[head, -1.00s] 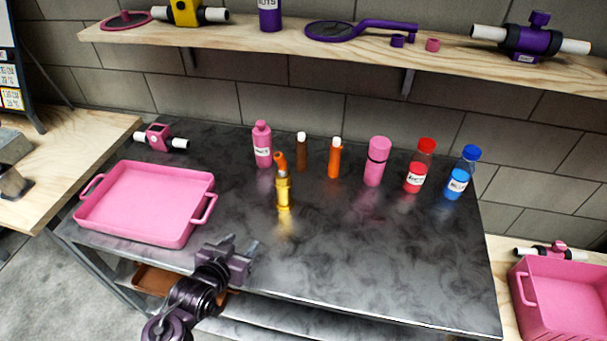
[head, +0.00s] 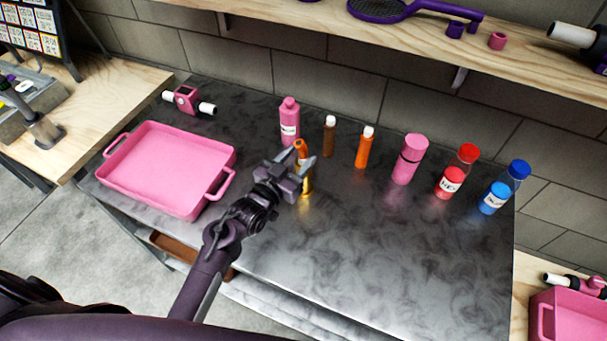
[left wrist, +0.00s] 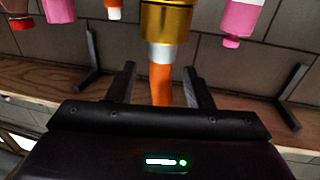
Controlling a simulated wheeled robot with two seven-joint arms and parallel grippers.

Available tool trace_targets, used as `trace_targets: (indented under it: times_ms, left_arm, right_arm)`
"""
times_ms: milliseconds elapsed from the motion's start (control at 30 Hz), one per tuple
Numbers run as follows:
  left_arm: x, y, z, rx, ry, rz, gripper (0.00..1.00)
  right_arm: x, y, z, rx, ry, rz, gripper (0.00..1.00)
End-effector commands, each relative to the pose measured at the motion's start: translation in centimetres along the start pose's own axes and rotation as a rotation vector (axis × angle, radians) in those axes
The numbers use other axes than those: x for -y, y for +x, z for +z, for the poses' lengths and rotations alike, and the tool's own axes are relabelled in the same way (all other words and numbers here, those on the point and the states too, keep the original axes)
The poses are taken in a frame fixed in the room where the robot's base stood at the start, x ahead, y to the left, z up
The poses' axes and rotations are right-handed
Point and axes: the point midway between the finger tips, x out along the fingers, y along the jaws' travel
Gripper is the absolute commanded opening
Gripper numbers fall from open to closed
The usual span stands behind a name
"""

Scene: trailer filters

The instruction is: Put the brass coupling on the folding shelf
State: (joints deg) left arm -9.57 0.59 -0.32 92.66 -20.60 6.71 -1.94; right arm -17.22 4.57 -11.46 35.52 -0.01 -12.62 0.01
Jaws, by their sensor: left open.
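The brass coupling (head: 308,184), a gold body with an orange end, stands upright on the dark marbled table (head: 350,255). My left gripper (head: 303,172) is in front of it and hides part of it in the head view. In the left wrist view, which looks upside down, the gold body (left wrist: 168,22) is at the top and its orange part lies between the two open fingers, with gaps at both sides. A wooden wall shelf on brackets (head: 425,52) runs above the table; it seems to be the folding shelf. My right gripper is not in view.
Behind the coupling stand a pink bottle (head: 289,120), brown (head: 329,138) and orange (head: 364,150) bottles, a pink flask (head: 408,162) and red (head: 452,178) and blue (head: 497,196) bottles. A pink tray (head: 130,180) sits left. A purple strainer and rings occupy the shelf.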

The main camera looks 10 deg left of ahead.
Motion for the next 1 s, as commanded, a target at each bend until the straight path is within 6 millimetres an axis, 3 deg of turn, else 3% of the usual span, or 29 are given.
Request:
trace_targets:
  times_ms: [200,467,800,1000]
  left_arm:
    - [0.1,2.5,-0.1,0.000,-0.001,0.000,0.47]
    - [0.1,2.6,0.0,0.001,0.000,0.000,0.45]
    - [0.1,2.5,0.0,0.001,0.000,0.000,0.01]
    - [0.1,2.6,-0.1,-0.002,0.001,0.000,0.00]
  right_arm:
    - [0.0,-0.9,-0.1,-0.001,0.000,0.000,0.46]
    - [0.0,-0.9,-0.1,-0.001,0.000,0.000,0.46]
    - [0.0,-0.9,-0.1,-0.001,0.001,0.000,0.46]
    - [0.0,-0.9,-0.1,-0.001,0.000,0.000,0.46]
